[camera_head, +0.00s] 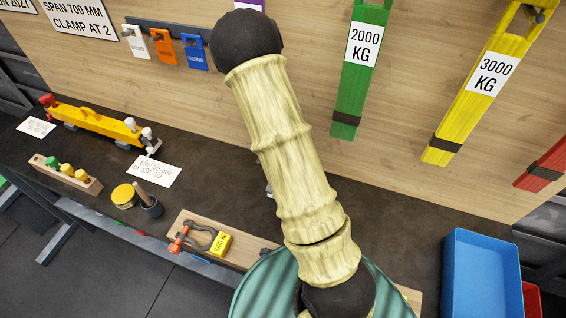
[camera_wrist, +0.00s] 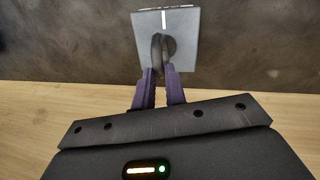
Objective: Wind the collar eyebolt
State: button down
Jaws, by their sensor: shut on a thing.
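In the wrist view, my gripper (camera_wrist: 158,74) has its two purple fingers closed on the lower part of a dark ring, the eyebolt (camera_wrist: 156,46). The eyebolt stands over a grey square block (camera_wrist: 188,24) with a white line near its far edge. A dark round part (camera_wrist: 171,45) shows beside the ring, against the block. I cannot tell whether it is the collar or how deep the eyebolt is seated. In the head view my arm hides the gripper and the eyebolt.
A wooden board (camera_head: 249,252) with a shackle (camera_head: 205,235) and yellow tag lies on the dark bench. A yellow beam (camera_head: 95,122), a pin rack (camera_head: 65,174) and a dark cup (camera_head: 150,208) stand left. A blue bin (camera_head: 484,275) stands right. Slings hang behind.

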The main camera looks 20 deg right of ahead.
jog(key=shift+d+r+m, duration=0.1)
jog(key=shift+m, duration=0.5)
jog(key=c, duration=1.5)
grip_release()
jog(key=shift+s, duration=0.1)
jog(key=shift+o, duration=0.2)
notch_tip(320, 180, up, 12)
jog(key=w+a+b, duration=0.1)
jog(key=b, duration=0.1)
jog(key=shift+w+a, duration=0.3)
jog(key=shift+a, duration=0.05)
